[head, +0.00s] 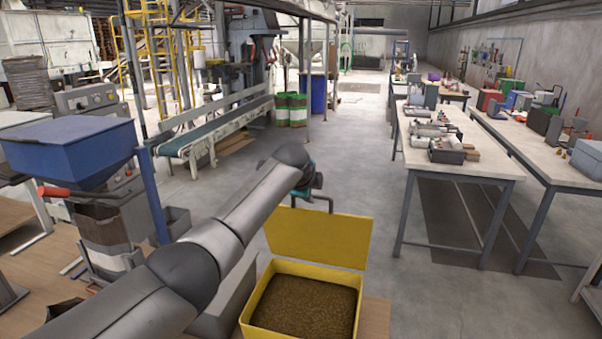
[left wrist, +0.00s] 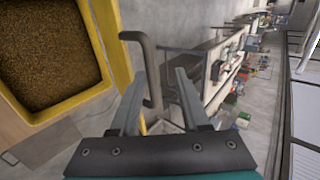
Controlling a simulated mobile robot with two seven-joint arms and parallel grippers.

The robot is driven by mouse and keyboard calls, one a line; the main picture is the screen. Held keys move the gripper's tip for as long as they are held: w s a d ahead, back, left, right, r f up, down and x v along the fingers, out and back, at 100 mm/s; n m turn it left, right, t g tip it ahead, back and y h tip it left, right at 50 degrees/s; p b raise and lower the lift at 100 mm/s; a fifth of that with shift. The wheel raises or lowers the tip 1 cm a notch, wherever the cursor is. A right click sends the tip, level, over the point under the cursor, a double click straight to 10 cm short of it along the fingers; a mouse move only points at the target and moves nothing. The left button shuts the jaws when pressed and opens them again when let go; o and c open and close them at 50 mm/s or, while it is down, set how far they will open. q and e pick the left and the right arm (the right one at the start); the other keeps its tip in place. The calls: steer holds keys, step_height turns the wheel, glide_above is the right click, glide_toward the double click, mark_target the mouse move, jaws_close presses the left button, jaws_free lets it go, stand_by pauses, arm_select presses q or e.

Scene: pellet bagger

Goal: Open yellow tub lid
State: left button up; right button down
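The yellow tub (head: 247,312) stands at the bottom of the head view, full of brown pellets (head: 303,305). Its yellow lid (head: 318,238) is open and stands up at the tub's far edge. In the left wrist view the tub's rim (left wrist: 106,35) and pellets show at upper left, and the lid is seen nearly edge-on. A grey bent handle (left wrist: 153,75) by the lid lies between the fingers of my left gripper (left wrist: 160,75). These fingers are apart, with gaps beside the handle. In the head view my left gripper (head: 312,198) is behind the lid's top edge. My right gripper is not in view.
A blue hopper (head: 70,145) stands at the left. Long workbenches (head: 455,155) with tools and boxes run along the right. A conveyor (head: 215,125) and green drums (head: 291,109) are farther back. The grey floor beyond the lid is mostly clear.

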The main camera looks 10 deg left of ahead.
arm_select(q)
steer(key=v, duration=1.2)
steer(key=shift+b, duration=0.4)
